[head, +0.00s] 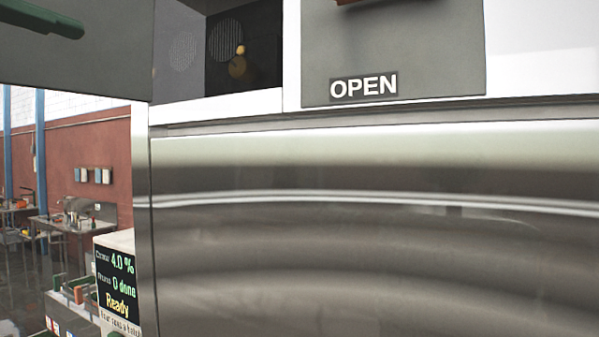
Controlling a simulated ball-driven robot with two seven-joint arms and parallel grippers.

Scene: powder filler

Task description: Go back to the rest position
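Neither of my grippers shows in the head view. A large brushed-steel front panel (375,225) fills most of the view, close to the camera. Above it is a grey panel with a black "OPEN" label (364,87) and a brown handle-like part (385,1), cut off by the top edge. To its left is a dark opening (244,50) with a small brass-coloured round part inside. A grey flap or door (75,65) with a dark green handle (42,18) stands at the upper left.
A display (118,283) at lower left reads "4.0 %", "0 done" and "Ready". Green-topped parts (72,284) stand beside it. Steel tables (68,225) and a red wall (70,150) lie farther back at left. The steel front blocks the middle and right.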

